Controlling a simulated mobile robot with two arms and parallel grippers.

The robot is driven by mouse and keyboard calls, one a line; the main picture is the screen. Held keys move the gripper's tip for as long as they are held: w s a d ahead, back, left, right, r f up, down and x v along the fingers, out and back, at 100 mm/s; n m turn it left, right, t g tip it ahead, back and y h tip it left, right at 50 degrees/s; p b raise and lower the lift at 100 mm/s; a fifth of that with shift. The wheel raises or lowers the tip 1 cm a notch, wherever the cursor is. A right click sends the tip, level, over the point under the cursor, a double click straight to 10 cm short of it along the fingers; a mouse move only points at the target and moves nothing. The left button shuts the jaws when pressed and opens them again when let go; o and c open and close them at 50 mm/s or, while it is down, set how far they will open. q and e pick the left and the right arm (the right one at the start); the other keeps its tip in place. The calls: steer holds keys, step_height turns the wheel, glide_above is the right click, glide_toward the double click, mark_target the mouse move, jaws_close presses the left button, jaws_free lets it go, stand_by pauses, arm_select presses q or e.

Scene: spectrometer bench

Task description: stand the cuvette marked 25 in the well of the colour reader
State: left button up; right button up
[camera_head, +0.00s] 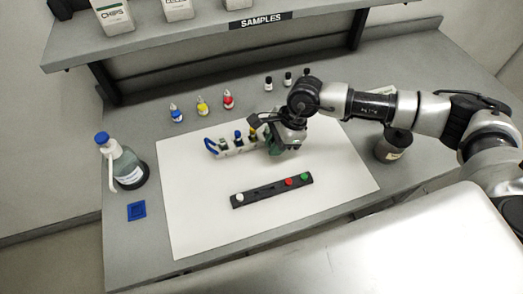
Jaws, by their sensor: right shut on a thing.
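My right gripper (280,146) is over the white mat at the right end of a pale rack (222,150), pointing down. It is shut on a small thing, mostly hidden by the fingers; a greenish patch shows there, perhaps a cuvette. My left gripper is not in view.
Blue, yellow and red dropper bottles (202,106) stand behind the mat (190,215). A dark canister (392,146) stands at right, under my arm. The mat's front is clear.

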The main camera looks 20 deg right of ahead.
mark_target(258, 166)
steer(key=a, duration=0.1)
steer(key=w+a+f, duration=0.1)
steer(key=shift+a+f+p, duration=0.2)
steer(key=shift+a+p, duration=0.1)
steer(key=shift+a, duration=0.1)
steer(key=shift+a+f, duration=0.15)
steer(key=shift+f, duration=0.05)
step_height(258, 166, down, 3)
steer(key=shift+s+f+p, duration=0.1)
steer(key=shift+p, duration=0.75)
steer(key=shift+f, duration=0.3)
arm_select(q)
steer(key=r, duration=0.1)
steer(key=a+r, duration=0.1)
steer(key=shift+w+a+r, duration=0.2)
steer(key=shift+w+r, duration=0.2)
arm_select(e)
steer(key=shift+f, duration=0.1)
steer(key=shift+f, duration=0.15)
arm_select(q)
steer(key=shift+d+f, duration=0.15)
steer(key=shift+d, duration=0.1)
arm_select(e)
steer(key=o, duration=0.7)
